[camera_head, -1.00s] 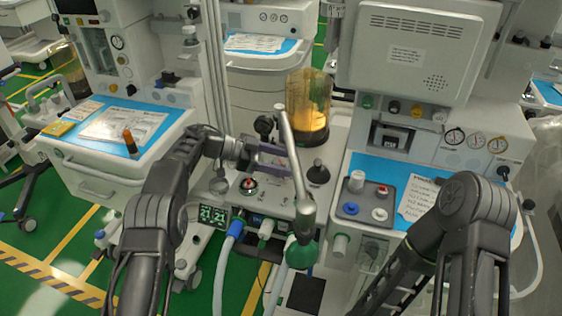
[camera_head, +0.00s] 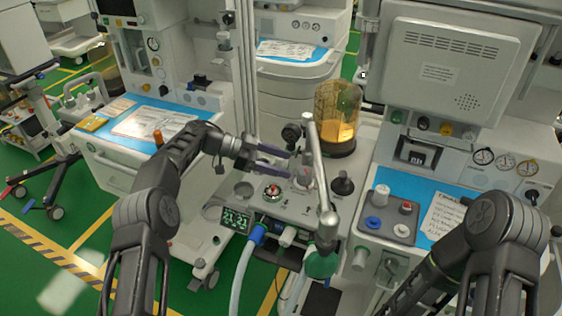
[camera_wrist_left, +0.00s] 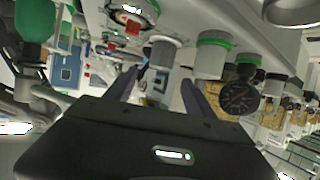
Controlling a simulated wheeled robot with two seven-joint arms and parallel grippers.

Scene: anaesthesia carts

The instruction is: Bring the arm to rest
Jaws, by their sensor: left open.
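My left arm (camera_head: 145,205) comes in from the left, bent at the elbow. My left gripper (camera_head: 288,163) is open and empty above the grey machine panel, left of the upright metal tube (camera_head: 318,165).
An amber glass canister (camera_head: 337,110) stands behind the gripper. A round black gauge (camera_wrist_left: 238,98) is close to one finger in the wrist view. A blue-topped cart (camera_head: 112,110) is at left, and another blue work surface (camera_head: 400,186) at right. Hoses hang below the panel.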

